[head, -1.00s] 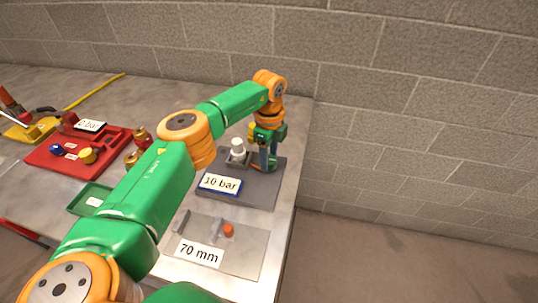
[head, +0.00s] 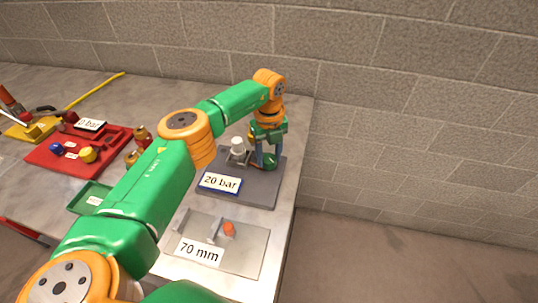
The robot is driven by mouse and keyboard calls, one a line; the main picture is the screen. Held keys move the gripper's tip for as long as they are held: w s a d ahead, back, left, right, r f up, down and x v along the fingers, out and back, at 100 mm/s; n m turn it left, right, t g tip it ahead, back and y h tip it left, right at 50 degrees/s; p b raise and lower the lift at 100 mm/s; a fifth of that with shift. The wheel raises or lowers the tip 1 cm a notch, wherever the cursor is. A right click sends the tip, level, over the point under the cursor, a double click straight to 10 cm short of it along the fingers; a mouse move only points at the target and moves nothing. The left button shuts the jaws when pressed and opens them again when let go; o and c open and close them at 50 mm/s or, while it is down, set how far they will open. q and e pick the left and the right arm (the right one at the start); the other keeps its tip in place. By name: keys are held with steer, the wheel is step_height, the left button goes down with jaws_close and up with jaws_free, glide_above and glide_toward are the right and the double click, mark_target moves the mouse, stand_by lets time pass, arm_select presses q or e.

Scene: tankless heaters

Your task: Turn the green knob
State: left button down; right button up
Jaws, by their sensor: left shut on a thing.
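The green knob (head: 268,162) sits at the right side of a grey board (head: 245,187) on the table. My left gripper (head: 266,151) reaches down from above and is shut on the green knob, hiding part of it. A white cylinder (head: 238,144) on a grey block stands just left of the gripper on the same board. A label (head: 220,182) at the board's front edge reads 20 bar. My right gripper is not in view.
A clear plate labelled 70 mm (head: 200,251) with an orange piece (head: 229,229) lies in front. A red tray (head: 50,157) with blue and yellow knobs and a green tray (head: 85,198) are to the left. A block wall (head: 420,100) stands behind; the table's right edge is close.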

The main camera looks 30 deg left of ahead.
mark_target(269, 158)
arm_select(q)
steer(key=shift+r, duration=0.1)
stand_by(0.4)
steer(key=shift+c, duration=1.5)
jaws_free()
steer(key=shift+r, duration=0.25)
step_height(269, 158, up, 7)
steer(key=shift+f+b, duration=0.2)
steer(key=shift+b, duration=0.6)
